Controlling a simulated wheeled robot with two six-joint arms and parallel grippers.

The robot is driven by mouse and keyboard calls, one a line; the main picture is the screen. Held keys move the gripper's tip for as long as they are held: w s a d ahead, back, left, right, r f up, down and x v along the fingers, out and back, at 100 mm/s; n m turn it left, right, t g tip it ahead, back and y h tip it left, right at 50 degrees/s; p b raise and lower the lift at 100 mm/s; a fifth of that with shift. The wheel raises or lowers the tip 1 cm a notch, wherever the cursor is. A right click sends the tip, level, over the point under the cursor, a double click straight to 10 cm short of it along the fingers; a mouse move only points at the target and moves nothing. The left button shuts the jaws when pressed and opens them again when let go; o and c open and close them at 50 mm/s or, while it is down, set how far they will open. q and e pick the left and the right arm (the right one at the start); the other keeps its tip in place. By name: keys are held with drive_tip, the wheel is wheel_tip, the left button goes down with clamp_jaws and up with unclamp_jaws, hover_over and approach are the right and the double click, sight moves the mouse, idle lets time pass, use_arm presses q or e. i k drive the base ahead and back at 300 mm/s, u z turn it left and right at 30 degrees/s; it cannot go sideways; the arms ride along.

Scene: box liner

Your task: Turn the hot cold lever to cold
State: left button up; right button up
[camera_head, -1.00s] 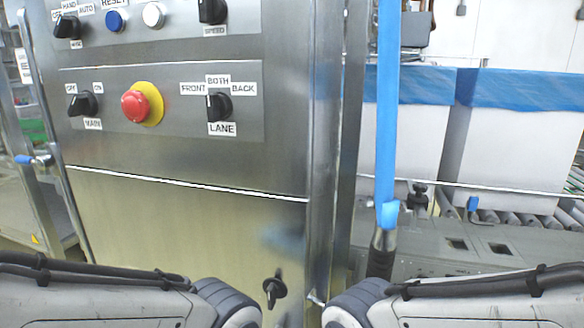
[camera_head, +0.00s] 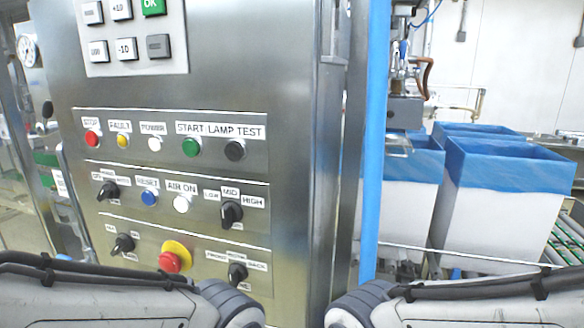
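I see no lever marked hot or cold in this view. A steel control cabinet (camera_head: 235,70) fills the left and middle. On its panel are a selector knob marked low, mid and high (camera_head: 231,213), a knob at the left of the middle row (camera_head: 108,190), a lower left knob (camera_head: 123,244) and a lower right knob (camera_head: 237,273). Only links of my two arms show, at the bottom left and bottom right. Both grippers are out of view.
A red emergency stop button (camera_head: 170,262) sits between the lower knobs. A row of small lamps and buttons (camera_head: 190,147) and a keypad (camera_head: 125,48) are above. A blue vertical strip (camera_head: 375,130) and boxes with blue liners (camera_head: 500,190) stand right of the cabinet.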

sight(44, 129)
drive_tip(key=k, duration=0.5)
drive_tip(key=u, duration=2.6)
drive_tip(key=i, duration=1.75)
drive_tip(key=z, duration=2.55)
